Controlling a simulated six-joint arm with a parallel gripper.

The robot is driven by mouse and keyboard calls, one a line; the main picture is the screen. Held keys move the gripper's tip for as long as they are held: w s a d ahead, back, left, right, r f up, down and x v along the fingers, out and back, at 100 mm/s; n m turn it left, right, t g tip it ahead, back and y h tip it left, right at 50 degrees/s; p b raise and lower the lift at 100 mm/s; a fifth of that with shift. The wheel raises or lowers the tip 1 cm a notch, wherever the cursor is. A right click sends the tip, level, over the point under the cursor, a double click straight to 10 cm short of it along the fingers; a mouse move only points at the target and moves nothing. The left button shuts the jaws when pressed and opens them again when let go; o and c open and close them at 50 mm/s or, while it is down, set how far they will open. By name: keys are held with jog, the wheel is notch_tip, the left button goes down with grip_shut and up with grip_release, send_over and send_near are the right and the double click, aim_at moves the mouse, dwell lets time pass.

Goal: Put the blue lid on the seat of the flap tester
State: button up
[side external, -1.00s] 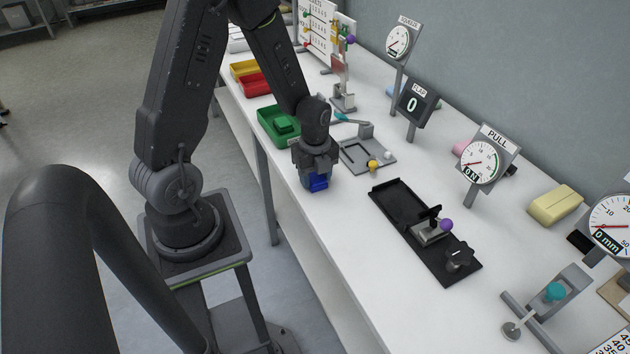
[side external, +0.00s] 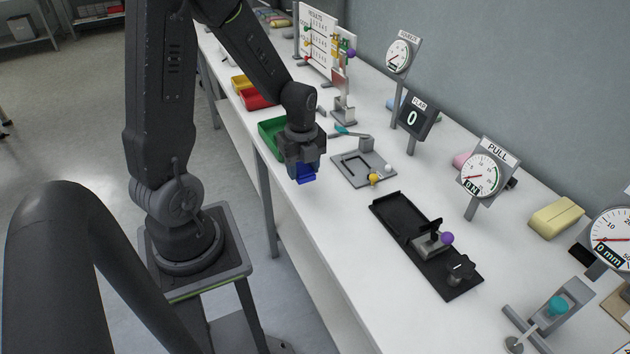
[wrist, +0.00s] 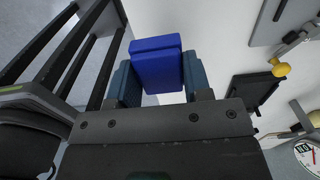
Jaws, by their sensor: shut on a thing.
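The blue lid (side external: 306,176) is held in my gripper (side external: 304,165), above the near edge of the white bench. In the wrist view the blue lid (wrist: 157,66) sits between the two teal fingers of my gripper (wrist: 160,82), which are shut on its sides. The flap tester's grey plate (side external: 350,178) lies to the right of my gripper, apart from it. A raised outline marks its seat (side external: 362,164). A teal-tipped lever (side external: 350,132) and a yellow knob (side external: 375,179) are on the plate. The FLAP display (side external: 416,116) behind it reads 0.
A green tray (side external: 268,138) is just behind my gripper, partly hidden by it. Red (side external: 258,99) and yellow (side external: 241,84) trays stand farther back. A black fixture (side external: 400,215) with a purple knob lies at right. The bench front between is clear.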

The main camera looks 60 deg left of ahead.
jog(key=s+a+r, duration=0.5)
notch_tip(320, 180, up, 8)
send_over(357, 167)
notch_tip(357, 167, down, 18)
jog(key=shift+a+r, duration=0.1)
jog(key=o, duration=0.9)
jog(key=shift+f, duration=0.2)
jog(key=shift+o, duration=0.3)
